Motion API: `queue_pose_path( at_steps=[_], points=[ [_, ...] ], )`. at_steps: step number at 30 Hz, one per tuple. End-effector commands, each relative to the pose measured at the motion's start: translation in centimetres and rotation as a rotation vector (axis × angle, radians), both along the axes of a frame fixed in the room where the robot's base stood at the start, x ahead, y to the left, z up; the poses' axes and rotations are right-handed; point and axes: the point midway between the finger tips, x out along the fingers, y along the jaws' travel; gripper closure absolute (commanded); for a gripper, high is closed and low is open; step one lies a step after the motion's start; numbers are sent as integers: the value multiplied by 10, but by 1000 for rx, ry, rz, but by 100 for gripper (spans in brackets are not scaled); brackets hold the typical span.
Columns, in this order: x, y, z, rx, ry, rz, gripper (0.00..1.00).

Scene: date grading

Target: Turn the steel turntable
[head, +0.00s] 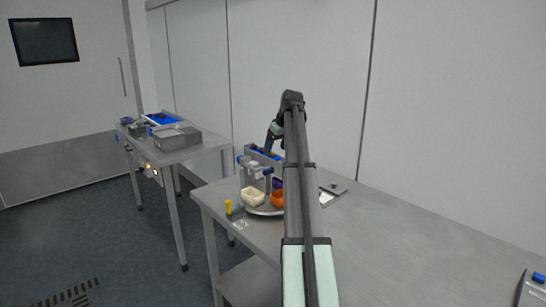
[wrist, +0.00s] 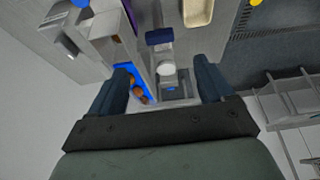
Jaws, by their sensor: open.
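The steel turntable (head: 262,212) shows as a thin round rim on the near steel table, partly hidden by my arm. A cream bowl (head: 252,197) and an orange bowl (head: 278,199) stand on it, with something purple (head: 277,184) behind them. My gripper (head: 269,150) is above and behind the turntable. In the wrist view the gripper (wrist: 163,82) is open, with a device with a white round top (wrist: 166,69) and a blue block showing between the fingers. The cream bowl shows at the top of that view (wrist: 198,12). I cannot make out the turntable's rim there.
A blue-lined tray with brown dates (wrist: 137,92) lies near the left finger. A clear stand (head: 253,173) rises behind the cream bowl. A yellow item (head: 229,207) stands at the table's left edge. Another table (head: 172,152) stands behind left.

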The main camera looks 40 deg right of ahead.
Motion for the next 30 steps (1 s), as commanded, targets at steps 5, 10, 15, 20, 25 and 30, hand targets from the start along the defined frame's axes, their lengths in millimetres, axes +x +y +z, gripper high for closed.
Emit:
queue_pose_path(
  at_steps=[5,10,15,20,25,30],
  points=[
    [-7,0,18,0,-1,0,19],
    [-10,0,24,0,0,0,19],
    [-10,0,25,1,1,0,19],
    [-10,0,25,0,1,0,19],
    [-10,0,25,0,1,0,19],
    [-4,5,20,-5,-2,16,19]
  ],
)
